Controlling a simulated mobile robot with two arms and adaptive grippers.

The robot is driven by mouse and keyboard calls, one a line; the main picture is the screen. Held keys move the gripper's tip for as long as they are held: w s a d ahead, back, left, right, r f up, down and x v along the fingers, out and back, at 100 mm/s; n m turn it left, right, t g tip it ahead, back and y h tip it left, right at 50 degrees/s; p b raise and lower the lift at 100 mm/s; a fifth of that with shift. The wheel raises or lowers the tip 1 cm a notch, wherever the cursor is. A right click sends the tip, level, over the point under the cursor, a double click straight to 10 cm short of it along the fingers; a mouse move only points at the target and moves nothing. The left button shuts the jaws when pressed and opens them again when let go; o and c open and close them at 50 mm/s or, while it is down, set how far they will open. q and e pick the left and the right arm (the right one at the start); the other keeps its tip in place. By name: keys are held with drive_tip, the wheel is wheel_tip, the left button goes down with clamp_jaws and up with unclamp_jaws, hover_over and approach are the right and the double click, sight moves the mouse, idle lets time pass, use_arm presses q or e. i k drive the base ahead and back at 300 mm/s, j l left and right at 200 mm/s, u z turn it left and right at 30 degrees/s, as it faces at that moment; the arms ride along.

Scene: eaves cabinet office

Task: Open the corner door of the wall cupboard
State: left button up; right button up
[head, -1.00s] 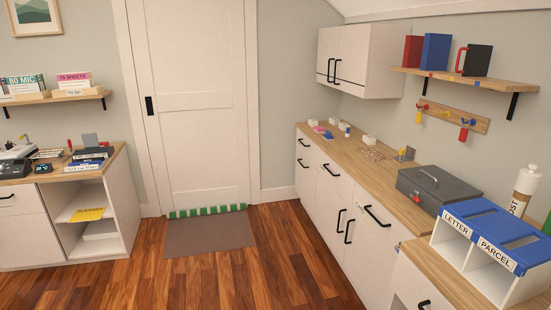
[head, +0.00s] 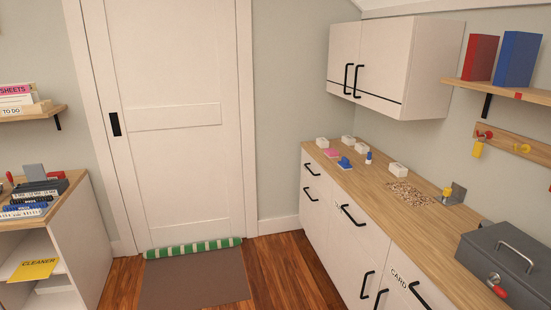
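The white wall cupboard (head: 395,65) hangs on the right wall near the corner, above the counter. Its two front doors are shut. The left door (head: 343,55), by the corner, has a black bar handle (head: 347,79). The right door (head: 380,62) has a matching black handle (head: 357,80) close beside it. A dark line runs along the lower part of the doors. Neither of my grippers shows in the head view.
A wood-topped counter (head: 410,220) with white drawers and doors runs below the cupboard. Small boxes, a pink pad and a grey cash box (head: 515,262) stand on it. A shelf (head: 510,90) with binders is right of the cupboard. Floor before the brown mat (head: 195,278) is clear.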

sight(344, 39)
drive_tip(key=i, duration=1.65)
